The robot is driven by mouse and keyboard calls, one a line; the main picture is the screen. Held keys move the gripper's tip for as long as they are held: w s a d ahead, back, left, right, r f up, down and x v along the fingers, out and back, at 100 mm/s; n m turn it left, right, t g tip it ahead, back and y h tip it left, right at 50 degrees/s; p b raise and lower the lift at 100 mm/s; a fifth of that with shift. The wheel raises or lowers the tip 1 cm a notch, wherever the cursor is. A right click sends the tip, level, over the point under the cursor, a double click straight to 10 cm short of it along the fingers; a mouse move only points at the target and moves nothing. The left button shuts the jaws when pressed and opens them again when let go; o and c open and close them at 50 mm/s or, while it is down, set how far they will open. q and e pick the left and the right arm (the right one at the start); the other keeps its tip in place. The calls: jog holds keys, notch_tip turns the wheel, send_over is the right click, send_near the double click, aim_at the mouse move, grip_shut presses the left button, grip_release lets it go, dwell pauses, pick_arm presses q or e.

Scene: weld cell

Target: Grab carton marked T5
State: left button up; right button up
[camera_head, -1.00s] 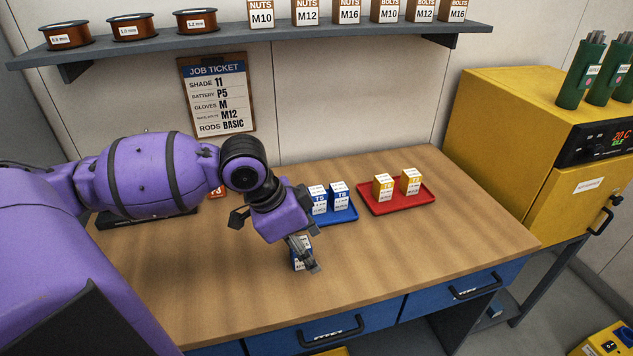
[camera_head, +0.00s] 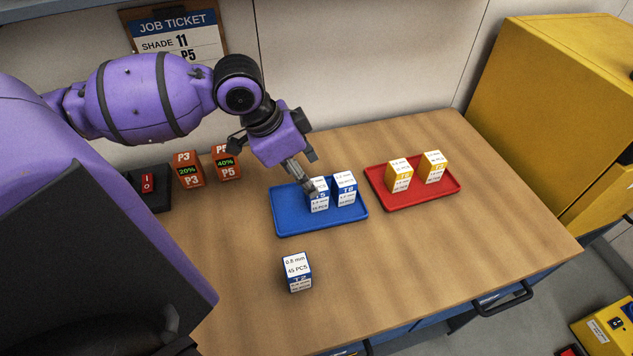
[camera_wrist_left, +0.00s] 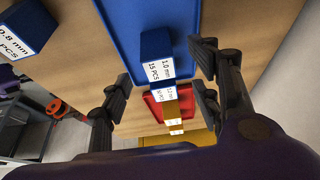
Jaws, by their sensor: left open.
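The carton marked T5 (camera_head: 319,198) is a small white-and-blue box standing upright in the blue tray (camera_head: 290,222), left of the carton marked T8 (camera_head: 345,190). My left gripper (camera_head: 306,182) is open at T5's upper left, its finger hiding part of the label. In the left wrist view a blue carton reading 1.0 mm, 15 PCS (camera_wrist_left: 156,58), which looks like T5, lies between the spread fingers (camera_wrist_left: 160,92). I cannot tell whether they touch it. My right gripper is not in view.
The carton marked T2 (camera_head: 296,272) stands alone on the bench (camera_head: 420,255) in front. The red tray (camera_head: 418,203) with two yellow cartons is to the right. Orange battery blocks P3 (camera_head: 188,172) and P5 (camera_head: 226,163) stand behind left. The bench's right front is clear.

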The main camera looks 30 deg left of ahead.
aim_at(320, 202)
pick_arm(q)
jog(key=x, duration=0.6)
jog(key=shift+d+f, duration=0.2)
jog(key=shift+f, duration=0.45)
jog(key=shift+w, duration=0.1)
jog(key=shift+c, duration=1.2)
jog(key=c, duration=0.8)
jog(key=shift+c, duration=1.2)
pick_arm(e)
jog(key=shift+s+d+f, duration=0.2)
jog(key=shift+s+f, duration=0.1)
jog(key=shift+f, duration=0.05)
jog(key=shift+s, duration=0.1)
